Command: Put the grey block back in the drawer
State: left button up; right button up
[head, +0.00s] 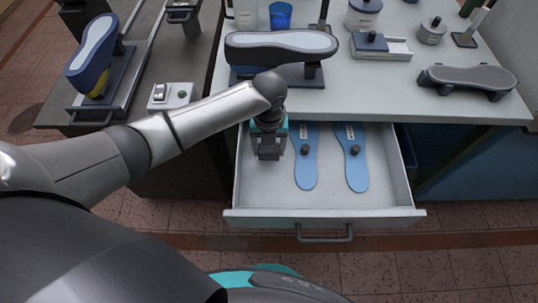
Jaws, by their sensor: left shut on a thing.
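The drawer (320,213) is pulled open below the light worktop, and its light grey inside shows. My left gripper (268,152) points down over the left back part of the drawer. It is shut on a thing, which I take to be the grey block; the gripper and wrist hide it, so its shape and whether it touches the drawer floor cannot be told. Two blue sole-shaped pieces with dark knobs, a left one (306,170) and a right one (352,170), lie in the drawer to the right of the gripper. My right gripper is not in view.
A shoe last with a pale sole (281,41) stands on the worktop (350,100) behind my wrist. A dark sole-shaped piece (467,77) is at the right. A blue cup (280,15) stands at the back. The drawer's right side and front strip are bare.

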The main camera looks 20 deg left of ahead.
aim_at(269, 156)
pick_arm(q)
jog(key=shift+f+b, duration=0.4)
jog(key=shift+f, duration=1.35)
jog(key=shift+f, duration=0.1)
jog(key=o, duration=1.3)
notch_tip(269, 156, up, 12)
jog(key=p, duration=0.3)
jog(key=shift+s, duration=0.1)
